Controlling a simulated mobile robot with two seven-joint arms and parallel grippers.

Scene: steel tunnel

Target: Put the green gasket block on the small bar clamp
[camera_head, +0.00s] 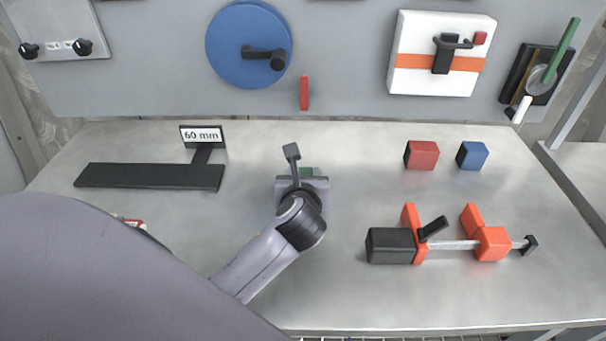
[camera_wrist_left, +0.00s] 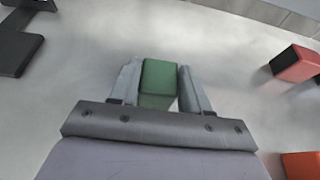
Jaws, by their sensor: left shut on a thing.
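The green gasket block (camera_wrist_left: 159,78) is between the two fingers of my left gripper (camera_wrist_left: 160,85) in the left wrist view. The gripper is shut on it. In the head view only a small green part of the block (camera_head: 306,172) shows past my left gripper (camera_head: 303,182), left of the middle of the table. I cannot tell whether the block touches the table. The small bar clamp (camera_head: 450,244) lies at the right front, with a black handle, orange jaws and a steel bar. An orange part of it (camera_wrist_left: 300,164) shows at the lower right of the wrist view. My right gripper is not in view.
A red block (camera_head: 421,155) and a blue block (camera_head: 472,156) stand at the back right. A black gauge with a "60 mm" sign (camera_head: 150,176) lies at the left. A panel with a blue disc (camera_head: 232,50) rises behind the table (camera_head: 350,300). The table between gripper and clamp is clear.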

